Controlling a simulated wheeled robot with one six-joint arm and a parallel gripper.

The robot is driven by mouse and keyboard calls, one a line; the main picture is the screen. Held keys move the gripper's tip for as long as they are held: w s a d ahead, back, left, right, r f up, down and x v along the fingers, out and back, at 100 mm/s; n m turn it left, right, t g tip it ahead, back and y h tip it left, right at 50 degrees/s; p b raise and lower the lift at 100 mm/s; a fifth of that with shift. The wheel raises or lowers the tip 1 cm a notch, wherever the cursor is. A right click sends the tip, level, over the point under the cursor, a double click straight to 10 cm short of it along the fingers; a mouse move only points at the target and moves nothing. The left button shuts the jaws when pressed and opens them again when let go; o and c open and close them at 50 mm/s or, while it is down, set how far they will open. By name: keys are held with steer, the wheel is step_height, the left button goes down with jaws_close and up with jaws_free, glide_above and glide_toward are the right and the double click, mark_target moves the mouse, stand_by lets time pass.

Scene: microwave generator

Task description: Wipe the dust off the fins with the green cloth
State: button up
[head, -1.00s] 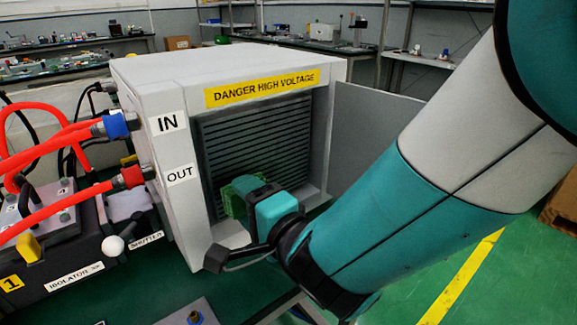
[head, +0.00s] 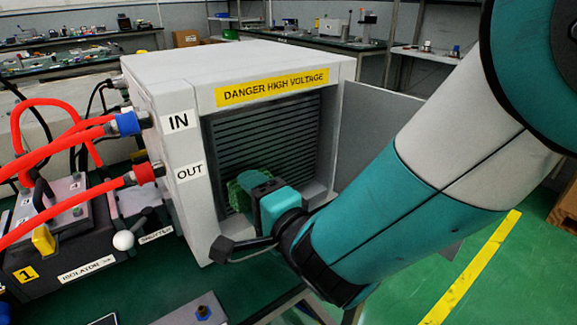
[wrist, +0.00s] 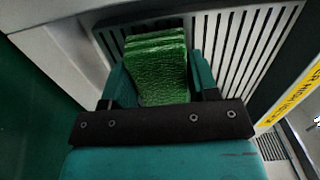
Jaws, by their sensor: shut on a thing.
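The fins (head: 268,140) are dark horizontal slats inside the open front of the white cabinet (head: 185,90). They also show in the wrist view (wrist: 235,40) as pale bars with dark gaps. My gripper (head: 250,192) reaches into the lower left of the opening. It is shut on the green cloth (wrist: 158,65), which looks folded and sits between the fingers in the wrist view. In the head view the cloth (head: 237,194) shows as a green edge left of my gripper. It lies over the lower left fins; I cannot tell whether it touches them. No dust can be made out.
The cabinet door (head: 375,135) stands open to the right. A yellow danger label (head: 272,87) runs above the opening. Red hoses (head: 70,140) join the cabinet's left side. The isolator block (head: 70,250) and a white-knobbed shutter lever (head: 124,240) stand at the lower left.

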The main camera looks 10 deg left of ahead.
steer(key=shift+w+a+p, duration=0.2)
steer(key=shift+a+p, duration=0.05)
steer(key=shift+p, duration=0.05)
steer(key=shift+w+r+p, duration=0.15)
steer(key=shift+r+p, duration=0.05)
steer(key=shift+p, duration=0.5)
steer(key=w+d+p, duration=0.1)
steer(key=p, duration=0.4)
steer(key=shift+w+d+p, duration=0.1)
steer(key=shift+d+p, duration=0.05)
steer(key=shift+p, duration=0.15)
steer(key=shift+w+p, duration=0.1)
steer(key=shift+p, duration=0.3)
steer(key=p, duration=0.3)
steer(key=w+p, duration=0.1)
steer(key=p, duration=0.2)
steer(key=shift+d+r, duration=0.2)
steer(key=shift+d, duration=0.1)
steer(key=p, duration=0.4)
steer(key=shift+w+d, duration=0.25)
steer(key=shift+d, duration=0.05)
steer(key=shift+f+p, duration=0.15)
steer(key=shift+p, duration=0.2)
